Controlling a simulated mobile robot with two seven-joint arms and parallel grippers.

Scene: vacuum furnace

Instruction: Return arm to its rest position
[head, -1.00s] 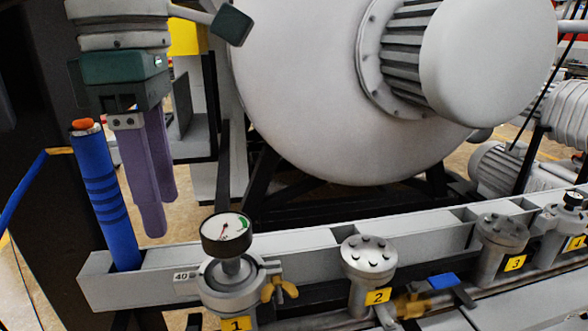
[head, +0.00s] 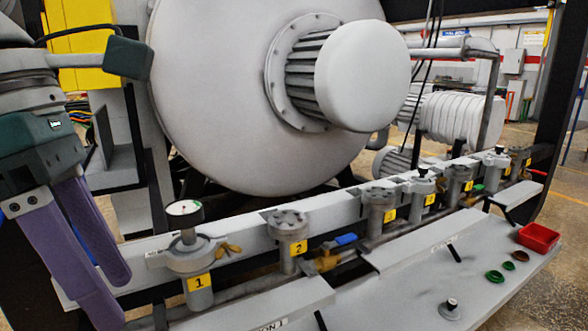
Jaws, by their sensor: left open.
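My left gripper (head: 112,293) hangs at the left edge of the head view. It has two purple fingers below a dark green body, pointing down. The fingers are apart with nothing seen between them, and the fingertips are near the bottom left corner. The gripper overlaps the left end of the grey rail in the picture; I cannot tell whether they touch. My right gripper is not in view.
Several numbered flanged fittings line the rail behind a grey bench (head: 430,275). A red tray (head: 538,237) sits at the bench's right. The large white furnace vessel (head: 220,110) fills the back.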

